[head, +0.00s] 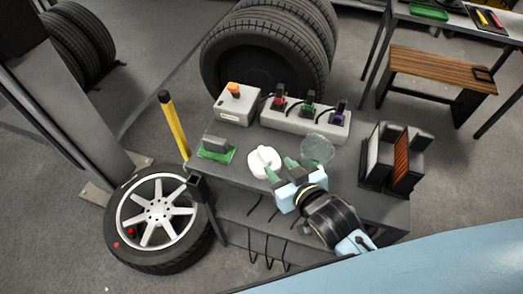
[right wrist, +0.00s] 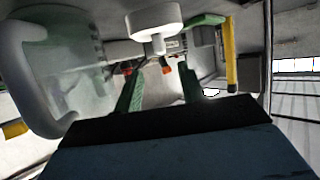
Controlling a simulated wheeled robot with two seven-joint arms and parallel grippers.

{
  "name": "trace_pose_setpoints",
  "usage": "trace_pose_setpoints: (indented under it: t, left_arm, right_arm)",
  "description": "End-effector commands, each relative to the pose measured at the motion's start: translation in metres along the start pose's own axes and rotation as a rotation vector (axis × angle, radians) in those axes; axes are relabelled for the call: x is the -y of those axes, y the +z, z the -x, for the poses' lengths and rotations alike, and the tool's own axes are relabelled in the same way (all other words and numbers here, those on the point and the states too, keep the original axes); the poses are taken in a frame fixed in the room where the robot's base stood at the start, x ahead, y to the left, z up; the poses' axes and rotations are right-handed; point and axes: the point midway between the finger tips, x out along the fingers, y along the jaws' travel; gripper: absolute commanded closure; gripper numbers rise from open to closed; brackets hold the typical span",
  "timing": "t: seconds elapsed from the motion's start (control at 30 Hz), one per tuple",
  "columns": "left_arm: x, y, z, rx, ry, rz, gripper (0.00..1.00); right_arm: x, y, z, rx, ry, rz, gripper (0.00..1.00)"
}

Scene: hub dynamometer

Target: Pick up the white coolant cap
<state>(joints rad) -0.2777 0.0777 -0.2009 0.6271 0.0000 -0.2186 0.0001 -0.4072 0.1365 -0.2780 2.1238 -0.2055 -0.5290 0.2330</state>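The white coolant cap (head: 264,161) is a round disc with a raised grip, standing on the dark bench (head: 345,190) in the head view. In the right wrist view the white cap (right wrist: 154,20) shows near the top edge, its grip pointing down the picture. My right gripper (head: 279,168) is just right of and in front of the cap. Its two green fingers (right wrist: 161,72) are apart, with nothing clearly held between them. Whether a finger touches the cap cannot be told. My left gripper is not in view.
A clear round object (head: 317,150) stands close right of the gripper. Behind are a white box (head: 237,104) with an orange knob and a strip of colored connectors (head: 304,122). Dark filter-like blocks (head: 394,158) stand right.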

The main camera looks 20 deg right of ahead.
Motion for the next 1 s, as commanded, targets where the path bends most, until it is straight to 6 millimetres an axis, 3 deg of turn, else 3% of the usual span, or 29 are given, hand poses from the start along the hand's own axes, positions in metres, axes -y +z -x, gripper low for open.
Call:
trace_pose_setpoints:
  t: [0.07,0.33,0.47,0.8,1.0]
  left_arm:
    - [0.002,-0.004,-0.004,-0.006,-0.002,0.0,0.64]
    - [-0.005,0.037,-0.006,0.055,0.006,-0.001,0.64]
    - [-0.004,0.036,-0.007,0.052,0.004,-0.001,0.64]
    - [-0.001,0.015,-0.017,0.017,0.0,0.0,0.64]
    - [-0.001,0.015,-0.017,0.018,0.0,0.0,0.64]
  right_arm:
    - [0.0,0.0,-0.018,-0.001,0.0,0.001,0.6]
    - [0.0,0.001,-0.058,0.0,0.0,0.0,0.6]
    - [0.001,0.001,-0.066,0.0,-0.001,-0.001,0.6]
    - [0.001,0.001,-0.112,0.001,-0.001,0.0,0.6]
    - [0.001,0.001,-0.116,0.002,-0.001,-0.001,0.6]
